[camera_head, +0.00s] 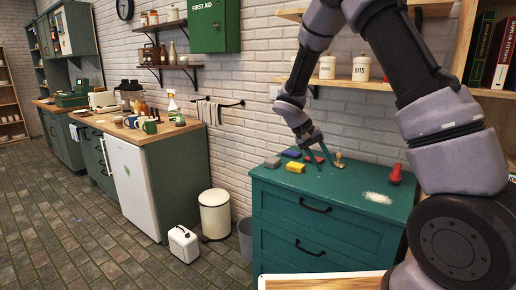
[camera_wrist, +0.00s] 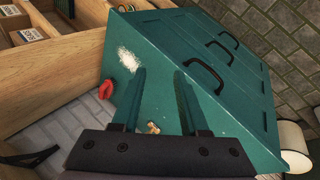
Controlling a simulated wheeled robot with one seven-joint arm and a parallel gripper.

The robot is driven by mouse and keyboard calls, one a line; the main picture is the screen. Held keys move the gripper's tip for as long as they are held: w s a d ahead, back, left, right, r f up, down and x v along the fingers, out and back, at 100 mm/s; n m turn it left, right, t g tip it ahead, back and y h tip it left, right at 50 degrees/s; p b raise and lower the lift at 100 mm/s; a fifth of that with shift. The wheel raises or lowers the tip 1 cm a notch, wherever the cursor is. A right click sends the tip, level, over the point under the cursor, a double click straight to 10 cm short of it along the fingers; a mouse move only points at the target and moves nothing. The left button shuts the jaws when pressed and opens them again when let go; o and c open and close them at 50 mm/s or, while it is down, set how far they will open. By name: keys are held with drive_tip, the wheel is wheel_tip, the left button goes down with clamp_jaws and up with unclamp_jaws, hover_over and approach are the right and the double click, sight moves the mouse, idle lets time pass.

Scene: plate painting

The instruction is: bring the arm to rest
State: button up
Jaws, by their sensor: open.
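My gripper (camera_head: 321,158) is over the back of the green chest of drawers (camera_head: 290,215), with its two green fingers pointing down. In the wrist view my gripper (camera_wrist: 160,73) has its fingers spread apart, with nothing between them. Below it, in the wrist view, are the chest's green top (camera_wrist: 160,105) and a small brass object (camera_wrist: 153,127). I cannot tell how far the fingertips are from the top.
On the chest lie a yellow block (camera_head: 296,167), a blue block (camera_head: 291,153), a grey block (camera_head: 273,162), a red object (camera_head: 395,174) and a white patch (camera_head: 377,198). The brass object (camera_head: 339,160) stands near the gripper. A shelf with jars (camera_head: 361,68) is above.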

drive_tip(key=s+d+r+m+t+y, duration=0.2)
drive_tip(key=s+r+t+y, duration=0.5)
drive_tip(key=s+r, duration=1.7)
drive_tip(key=shift+d+r+y, duration=0.45)
drive_tip(key=shift+r+y, duration=0.3)
drive_tip(key=shift+y, duration=0.05)
drive_tip(key=shift+s, duration=0.1)
